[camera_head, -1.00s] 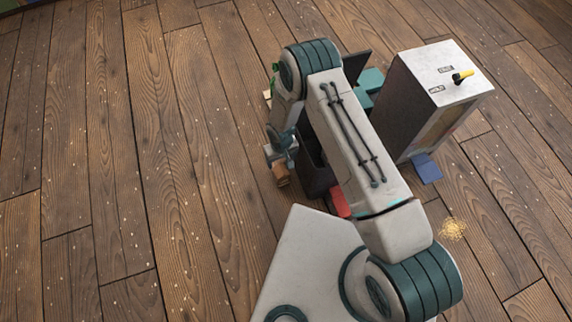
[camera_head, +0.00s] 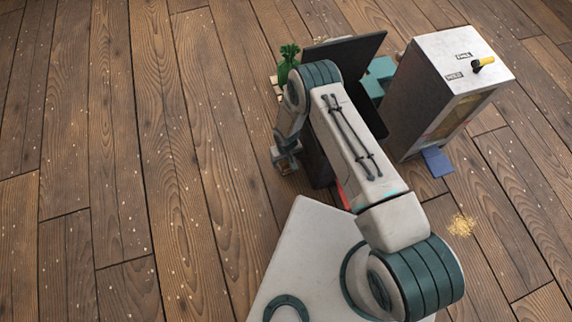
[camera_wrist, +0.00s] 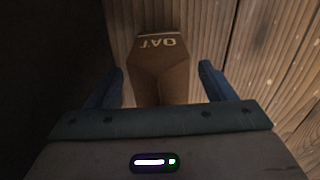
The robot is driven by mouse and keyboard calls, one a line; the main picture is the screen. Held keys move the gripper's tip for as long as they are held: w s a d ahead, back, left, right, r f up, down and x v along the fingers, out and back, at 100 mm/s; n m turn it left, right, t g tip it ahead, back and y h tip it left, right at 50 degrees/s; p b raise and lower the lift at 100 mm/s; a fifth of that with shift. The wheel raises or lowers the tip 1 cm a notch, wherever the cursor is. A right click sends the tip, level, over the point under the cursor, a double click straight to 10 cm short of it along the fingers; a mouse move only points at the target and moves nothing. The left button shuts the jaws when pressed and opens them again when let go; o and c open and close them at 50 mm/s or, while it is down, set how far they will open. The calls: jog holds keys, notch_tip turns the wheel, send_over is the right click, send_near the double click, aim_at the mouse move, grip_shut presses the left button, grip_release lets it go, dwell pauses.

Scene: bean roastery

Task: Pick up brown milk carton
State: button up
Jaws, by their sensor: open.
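The brown milk carton (camera_wrist: 158,70) shows in the wrist view, with pale letters reading "OAT" upside down near its far edge. It lies between the two blue fingers of my gripper (camera_wrist: 161,85), which are spread apart with gaps on both sides of it. In the head view my gripper (camera_head: 286,165) is low near the floor, left of a dark box. Only a small brownish bit of the carton may show there; my gripper hides most of it.
A dark box with an open lid (camera_head: 345,52) stands beside my arm. A tall grey cabinet (camera_head: 425,95) with a yellow handle stands to the right. Spilled grains (camera_head: 461,225) lie on the floor. The left floor is clear.

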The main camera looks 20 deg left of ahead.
jog(key=shift+f, duration=0.75)
jog(key=shift+r, duration=0.1)
jog(key=c, duration=1)
jog(key=shift+c, duration=0.2)
jog(key=shift+r, duration=0.1)
